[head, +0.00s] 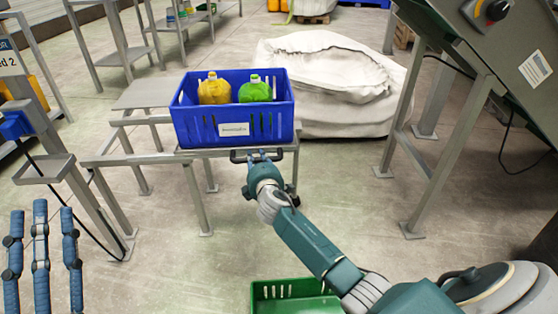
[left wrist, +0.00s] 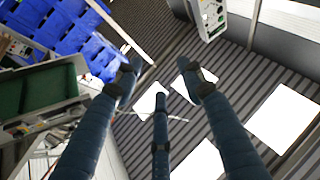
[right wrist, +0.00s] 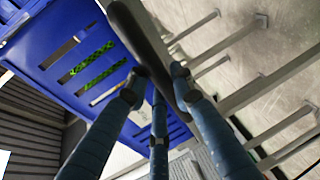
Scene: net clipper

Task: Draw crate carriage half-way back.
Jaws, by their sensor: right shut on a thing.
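The blue crate (head: 220,128) sits upright on the crate carriage, on a grey metal rail frame (head: 130,158). A yellow jug (head: 214,91) and a green jug (head: 256,91) stand in the crate. A dark bar handle (right wrist: 140,35) lies at the carriage's near edge, below the crate. My right gripper (head: 263,160) is shut on this handle, and its fingers (right wrist: 160,88) show around the bar in the right wrist view. My left gripper (head: 40,222) is open and empty at the lower left, its fingers pointing up. The carriage itself is mostly hidden.
A white bulk bag (head: 325,80) lies behind and right of the crate. A green crate (head: 290,297) is at the bottom centre, partly behind my right arm. A sloped grey machine (head: 450,130) stands at the right. A post with a small tray (head: 45,168) is at the left.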

